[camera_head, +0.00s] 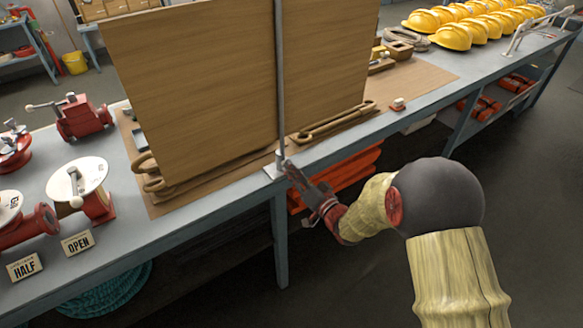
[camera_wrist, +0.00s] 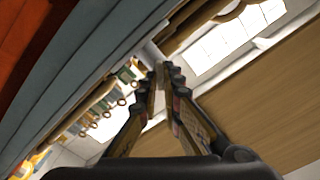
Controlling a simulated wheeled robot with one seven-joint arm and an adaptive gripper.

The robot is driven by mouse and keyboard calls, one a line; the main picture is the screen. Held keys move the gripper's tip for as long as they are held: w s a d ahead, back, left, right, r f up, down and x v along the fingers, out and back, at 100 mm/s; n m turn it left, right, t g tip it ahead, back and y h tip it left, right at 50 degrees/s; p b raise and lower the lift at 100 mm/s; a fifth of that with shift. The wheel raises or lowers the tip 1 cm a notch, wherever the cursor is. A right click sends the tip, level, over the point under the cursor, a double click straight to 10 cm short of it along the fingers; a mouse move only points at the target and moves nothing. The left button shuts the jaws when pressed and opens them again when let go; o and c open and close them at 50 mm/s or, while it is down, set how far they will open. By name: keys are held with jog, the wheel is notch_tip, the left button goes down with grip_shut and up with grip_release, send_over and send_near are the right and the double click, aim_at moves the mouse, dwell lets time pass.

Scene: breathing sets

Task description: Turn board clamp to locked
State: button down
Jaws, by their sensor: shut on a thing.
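A large wooden board (camera_head: 200,85) stands upright on the bench, with a thin grey upright post (camera_head: 279,80) in front of it. The board clamp (camera_head: 273,170) shows as a small pale metal fitting at the foot of the post, by the bench's front edge. My gripper (camera_head: 289,166) reaches it from the lower right and hides part of it. In the wrist view my fingers (camera_wrist: 165,72) come close together at their tips, shut on the clamp. The held part is mostly hidden, and I cannot read the clamp's angle. The board also fills the right of the wrist view (camera_wrist: 262,92).
Red valves with white dials (camera_head: 78,180) stand at the left, near OPEN (camera_head: 77,243) and HALF (camera_head: 24,266) signs. Yellow helmets (camera_head: 451,33) line the bench's far right. Orange items (camera_head: 340,178) lie under the bench (camera_head: 190,222). The front floor is clear.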

jog(key=m+p, duration=0.2)
jog(key=m, duration=0.3)
jog(key=m+p, duration=0.1)
jog(key=m, duration=0.4)
jog(key=shift+w+d+f+p, duration=0.1)
jog(key=shift+f+p, duration=0.05)
jog(key=shift+p, duration=0.25)
jog(key=shift+m, duration=0.3)
jog(key=c, duration=2)
grip_release()
jog(key=v, duration=1.2)
